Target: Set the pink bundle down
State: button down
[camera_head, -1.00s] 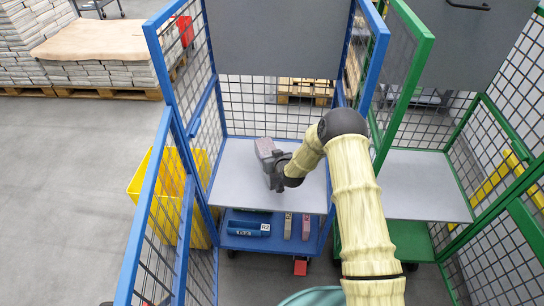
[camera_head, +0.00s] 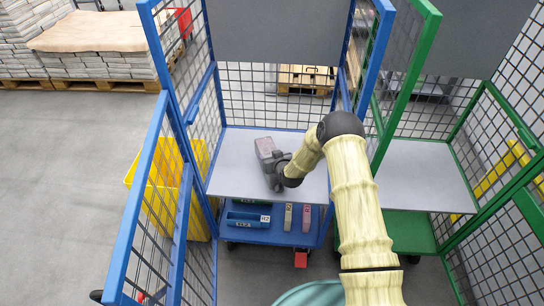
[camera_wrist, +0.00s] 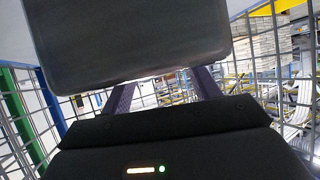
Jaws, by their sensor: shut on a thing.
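The pink bundle (camera_head: 265,147) is a small greyish-pink block over the back middle of the blue cart's grey upper shelf (camera_head: 235,180). My gripper (camera_head: 274,161) is shut on its near end. In the wrist view a dark block face (camera_wrist: 130,45) fills the upper part, with my gripper's two fingers (camera_wrist: 163,90) running up to it on either side. The bundle is low over the shelf; I cannot tell whether its underside touches. My wrist hides part of its near end.
Blue mesh sides and a grey panel (camera_head: 275,30) frame the shelf. Below lie a blue bin (camera_head: 248,219) and labelled beige (camera_head: 288,217) and pink (camera_head: 306,219) items. A green cart (camera_head: 420,170) stands right, a yellow bin (camera_head: 200,200) left. Bare shelf surrounds the bundle.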

jog(key=shift+w+f+b, duration=0.1)
jog(key=shift+f+b, duration=0.15)
jog(key=shift+b, duration=0.15)
dwell(0.5)
jog(key=shift+c, duration=1.6)
grip_release()
jog(key=shift+o, duration=0.2)
jog(key=shift+s+f, duration=0.2)
jog(key=shift+f, duration=0.05)
jog(key=v, duration=1.7)
jog(key=shift+r, duration=0.35)
